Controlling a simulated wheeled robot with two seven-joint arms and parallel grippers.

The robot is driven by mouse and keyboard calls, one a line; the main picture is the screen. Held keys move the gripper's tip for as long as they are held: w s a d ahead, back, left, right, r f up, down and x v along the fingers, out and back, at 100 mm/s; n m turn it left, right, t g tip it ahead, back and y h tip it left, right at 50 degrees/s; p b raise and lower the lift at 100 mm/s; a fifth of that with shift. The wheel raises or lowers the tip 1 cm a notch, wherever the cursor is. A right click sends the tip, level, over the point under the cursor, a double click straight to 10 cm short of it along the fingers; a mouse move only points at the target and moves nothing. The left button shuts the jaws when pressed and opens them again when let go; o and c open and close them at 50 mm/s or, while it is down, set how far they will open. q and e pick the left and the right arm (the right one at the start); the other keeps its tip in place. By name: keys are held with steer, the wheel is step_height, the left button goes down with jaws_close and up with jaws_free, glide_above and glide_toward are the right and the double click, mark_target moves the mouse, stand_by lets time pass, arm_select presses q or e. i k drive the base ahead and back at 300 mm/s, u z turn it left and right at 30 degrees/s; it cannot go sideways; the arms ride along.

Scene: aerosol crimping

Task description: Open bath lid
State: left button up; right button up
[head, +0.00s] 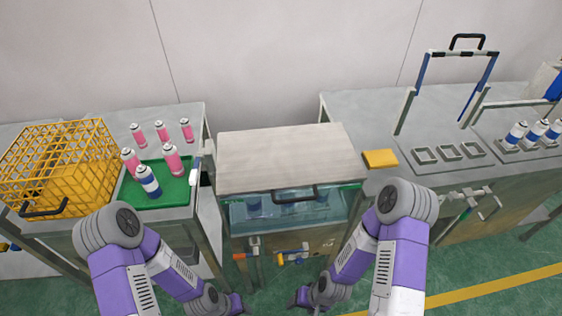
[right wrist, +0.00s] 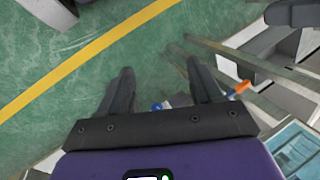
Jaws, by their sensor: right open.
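The bath lid (head: 285,160) is a pale grey, flat cover lying shut on top of the water bath (head: 330,240). Its black bar handle (head: 300,194) is at the front edge. Blue-banded cans show in the water behind the clear front. My right gripper (head: 301,298) hangs low in front of the bath, below and apart from the handle. In the right wrist view its two dark fingers (right wrist: 163,88) are spread, with nothing between them, over the green floor. My left gripper (head: 238,304) is low at the bottom edge, mostly cut off, and its fingers cannot be made out.
A yellow wire crate (head: 60,160) and a green tray (head: 178,185) with pink cans and a blue-banded can stand at the left. A yellow block (head: 380,158) lies right of the lid. Grey square holders (head: 450,153) and several blue-banded cans (head: 535,132) are farther right.

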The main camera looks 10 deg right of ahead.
mark_target(272, 160)
steer(key=z, duration=2.5)
steer(key=k, duration=0.9)
steer(key=u, duration=1.4)
steer(key=i, duration=0.5)
steer(key=z, duration=0.05)
